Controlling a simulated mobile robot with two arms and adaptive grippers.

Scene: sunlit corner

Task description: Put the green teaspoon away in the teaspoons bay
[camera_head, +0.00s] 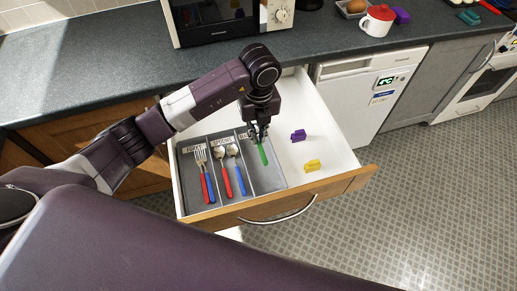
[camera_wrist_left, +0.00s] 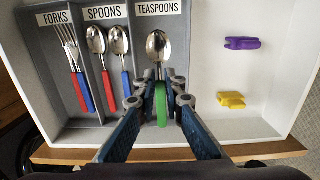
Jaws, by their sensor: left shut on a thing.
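The green teaspoon has a metal bowl and a green handle (camera_head: 263,154); in the left wrist view its handle (camera_wrist_left: 161,105) lies between the fingertips. My left gripper (camera_head: 259,136) is shut on it, pointing down over the drawer. The bowl (camera_wrist_left: 158,47) points to the back, just below the TEASPOONS label. The teaspoon is over or in the teaspoons bay (camera_head: 268,181), the right compartment of the grey tray; I cannot tell whether it touches the bottom. No other cutlery shows in that bay. My right gripper is not in view.
The FORKS bay holds forks (camera_head: 203,170); the SPOONS bay holds two spoons (camera_head: 229,165) with red and blue handles. Right of the tray, the open white drawer (camera_head: 330,150) holds purple (camera_head: 298,135) and yellow (camera_head: 312,165) clips. A microwave (camera_head: 215,18) stands on the counter behind.

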